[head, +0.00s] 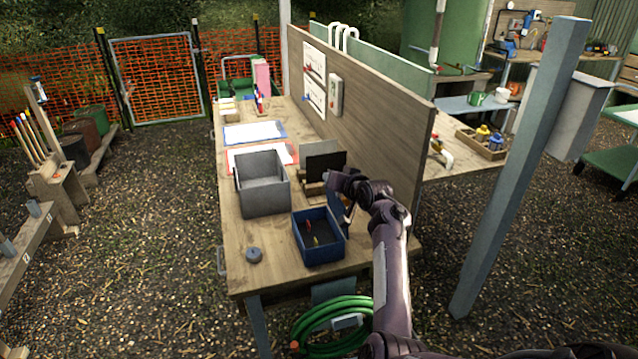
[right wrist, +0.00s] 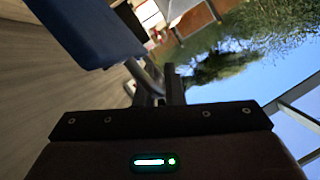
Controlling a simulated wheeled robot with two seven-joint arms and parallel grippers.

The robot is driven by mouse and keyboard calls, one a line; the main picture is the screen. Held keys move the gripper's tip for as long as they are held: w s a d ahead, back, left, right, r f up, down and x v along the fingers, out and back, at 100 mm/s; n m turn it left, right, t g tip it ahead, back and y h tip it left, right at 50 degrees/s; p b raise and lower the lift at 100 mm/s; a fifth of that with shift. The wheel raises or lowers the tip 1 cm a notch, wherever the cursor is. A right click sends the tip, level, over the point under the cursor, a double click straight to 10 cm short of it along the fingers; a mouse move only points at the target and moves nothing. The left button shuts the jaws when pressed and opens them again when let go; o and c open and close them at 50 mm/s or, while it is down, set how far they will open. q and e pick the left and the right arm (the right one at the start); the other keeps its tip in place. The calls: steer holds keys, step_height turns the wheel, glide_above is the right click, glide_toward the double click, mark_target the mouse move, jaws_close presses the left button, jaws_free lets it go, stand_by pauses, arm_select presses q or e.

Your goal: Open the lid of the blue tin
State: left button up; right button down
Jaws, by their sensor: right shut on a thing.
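The blue tin (head: 322,258) stands near the front of the wooden bench. Its top is open, and small red and yellow items show inside. Its blue lid (head: 335,203) is raised at the tin's right side, partly hidden by my right arm; it shows as a large blue panel in the right wrist view (right wrist: 88,32). My right gripper (right wrist: 160,84) is shut at the lid's edge. In the head view my right wrist hides most of the grip. My left gripper is not in view.
A grey open box (head: 262,198) stands behind and left of the tin. A small round blue-grey object (head: 254,255) lies at the front left. A wooden partition (head: 375,120) runs along the bench's right side. A green hose (head: 333,318) hangs below the front edge.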

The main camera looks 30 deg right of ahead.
steer(key=shift+m+y, duration=0.5)
steer(key=shift+m, duration=0.1)
steer(key=shift+s+d+f, duration=0.1)
steer(key=shift+s+d, duration=0.1)
steer(key=shift+d, duration=0.55)
steer(key=shift+s+d+r, duration=0.1)
steer(key=shift+s+d, duration=0.05)
steer(key=shift+d, duration=0.55)
steer(key=shift+s+d+f, duration=0.1)
steer(key=shift+s+d, duration=0.1)
steer(key=shift+d, duration=0.55)
steer(key=c, duration=1.6)
jaws_free()
steer(key=shift+w+d+f, duration=0.1)
steer(key=shift+o, duration=0.2)
steer(key=b+v, duration=0.1)
steer(key=v, duration=0.6)
steer(key=shift+s, duration=0.45)
